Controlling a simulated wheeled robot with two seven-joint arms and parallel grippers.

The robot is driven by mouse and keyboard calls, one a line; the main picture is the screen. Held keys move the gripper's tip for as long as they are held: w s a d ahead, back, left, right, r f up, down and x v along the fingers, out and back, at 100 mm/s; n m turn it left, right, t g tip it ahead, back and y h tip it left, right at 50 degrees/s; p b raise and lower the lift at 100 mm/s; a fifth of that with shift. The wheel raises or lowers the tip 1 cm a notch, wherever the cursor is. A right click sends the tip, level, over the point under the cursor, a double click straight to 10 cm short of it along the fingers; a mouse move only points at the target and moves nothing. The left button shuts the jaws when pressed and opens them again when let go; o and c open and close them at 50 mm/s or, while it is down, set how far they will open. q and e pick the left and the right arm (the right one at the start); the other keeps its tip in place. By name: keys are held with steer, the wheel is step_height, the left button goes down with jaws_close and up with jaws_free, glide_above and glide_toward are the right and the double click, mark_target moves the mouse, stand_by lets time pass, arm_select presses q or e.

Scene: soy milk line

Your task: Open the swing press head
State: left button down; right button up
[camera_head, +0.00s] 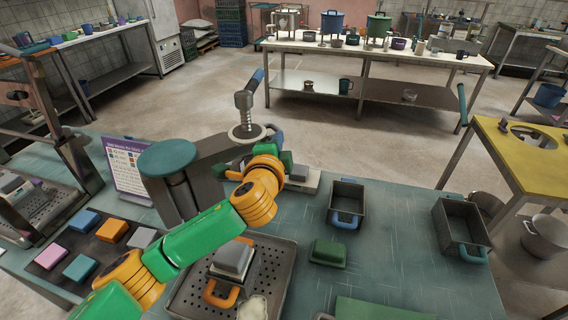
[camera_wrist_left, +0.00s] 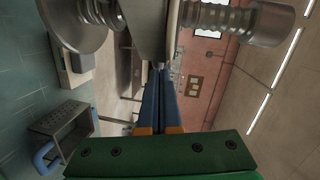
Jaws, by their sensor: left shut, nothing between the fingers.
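The swing press head is a grey arm (camera_head: 212,158) with a round teal cap (camera_head: 167,160) over its post. It reaches right to a metal screw (camera_head: 244,110) with a blue handle (camera_head: 257,78). My left gripper (camera_head: 272,131) is shut and empty, its blue fingers by the arm's right end, partly behind my wrist. In the left wrist view, the shut fingertips (camera_wrist_left: 160,66) are close to the grey arm (camera_wrist_left: 150,30), between the screw (camera_wrist_left: 225,18) and the round press plate (camera_wrist_left: 70,25). I cannot tell whether they touch. My right gripper is not in view.
A perforated tray (camera_head: 192,289) with a metal mould (camera_head: 233,258) stands in front of the press. A sign (camera_head: 126,165) stands left of the post.

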mark_target(265, 126)
arm_select(q)
steer(key=w+y, duration=0.1)
steer(key=w+a+n+y, duration=0.2)
steer(key=w, duration=0.1)
steer(key=shift+w+a, duration=0.1)
steer(key=shift+a, duration=0.1)
steer(key=shift+w+a, duration=0.65)
steer(key=shift+w, duration=0.15)
